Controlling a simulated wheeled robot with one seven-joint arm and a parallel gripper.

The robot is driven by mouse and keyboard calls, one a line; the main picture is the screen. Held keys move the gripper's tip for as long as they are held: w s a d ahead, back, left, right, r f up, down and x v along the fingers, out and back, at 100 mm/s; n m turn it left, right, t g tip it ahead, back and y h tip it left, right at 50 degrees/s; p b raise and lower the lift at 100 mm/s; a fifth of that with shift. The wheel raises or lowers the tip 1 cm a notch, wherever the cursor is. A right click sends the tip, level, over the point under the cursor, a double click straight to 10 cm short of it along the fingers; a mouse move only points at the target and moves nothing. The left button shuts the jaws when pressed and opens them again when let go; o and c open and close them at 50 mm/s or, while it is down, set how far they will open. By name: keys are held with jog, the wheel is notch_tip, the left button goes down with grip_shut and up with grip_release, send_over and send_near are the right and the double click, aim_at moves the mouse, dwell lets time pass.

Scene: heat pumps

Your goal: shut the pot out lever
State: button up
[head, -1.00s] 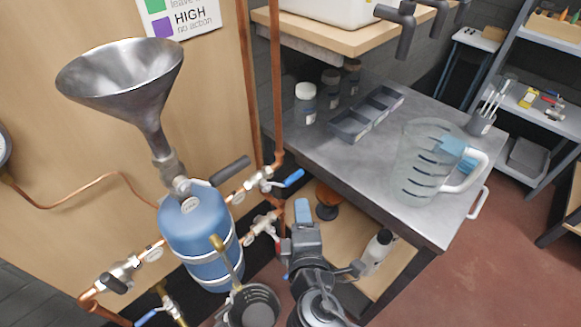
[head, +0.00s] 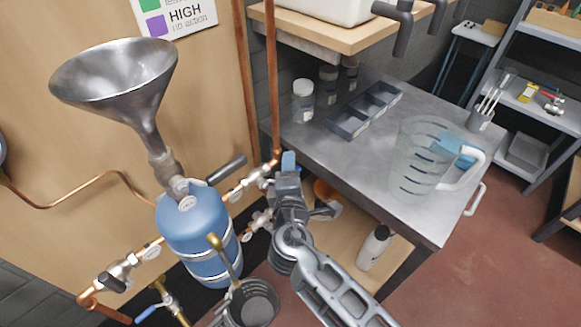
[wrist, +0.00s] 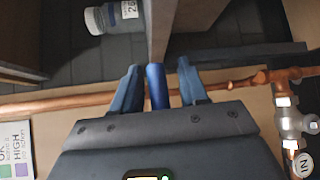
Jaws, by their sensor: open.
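The blue pot (head: 197,235) stands at the left under a steel funnel, with copper pipes and valves around it. My gripper (head: 289,162) is at the valve (head: 258,177) on the pipe right of the pot. In the wrist view, my gripper (wrist: 158,85) is open, with a blue lever (wrist: 157,88) between its two fingers; I cannot tell whether they touch it. A valve (wrist: 290,122) with a tag reading IN is at the right of that view. In the head view my gripper covers the blue lever. I cannot read a pot out label.
A metal bench (head: 330,155) with a clear jug (head: 418,160) and grey tray (head: 365,112) is close right of my arm. Upright copper pipes (head: 273,80) stand behind the gripper. A black lever (head: 226,171) and a lower valve (head: 258,222) are nearby.

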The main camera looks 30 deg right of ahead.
grip_shut()
dwell(0.4)
